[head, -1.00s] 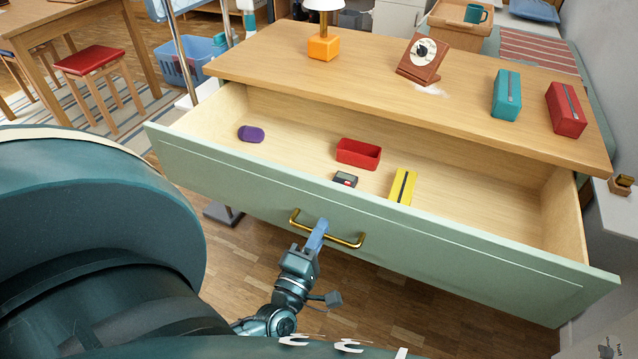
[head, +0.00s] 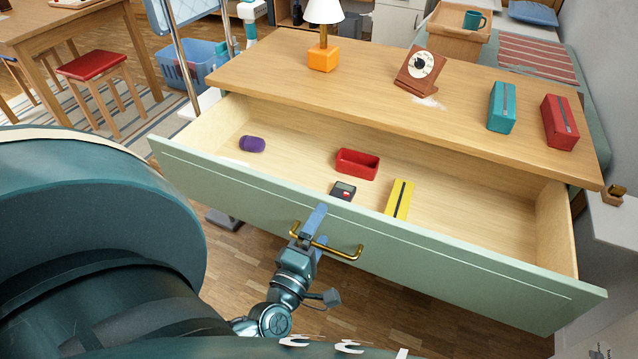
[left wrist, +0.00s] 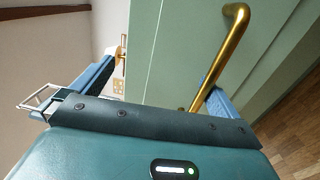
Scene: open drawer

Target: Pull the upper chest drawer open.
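The upper chest drawer (head: 430,243) stands well open, its pale green front out from under the wooden top. Its brass bar handle (head: 342,251) also shows in the left wrist view (left wrist: 232,50). My left gripper (head: 318,229) is at the left part of the handle. In the left wrist view its blue fingers (left wrist: 158,88) are wide apart. The handle passes close beside the right-hand finger; I cannot tell whether they touch. My right gripper is not in view.
Inside the drawer lie a purple item (head: 252,144), a red tray (head: 357,164), a small dark device (head: 343,191) and a yellow box (head: 399,199). On the chest top (head: 270,75) stand a lamp, a dial clock and two boxes. Bare floor lies below the drawer front.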

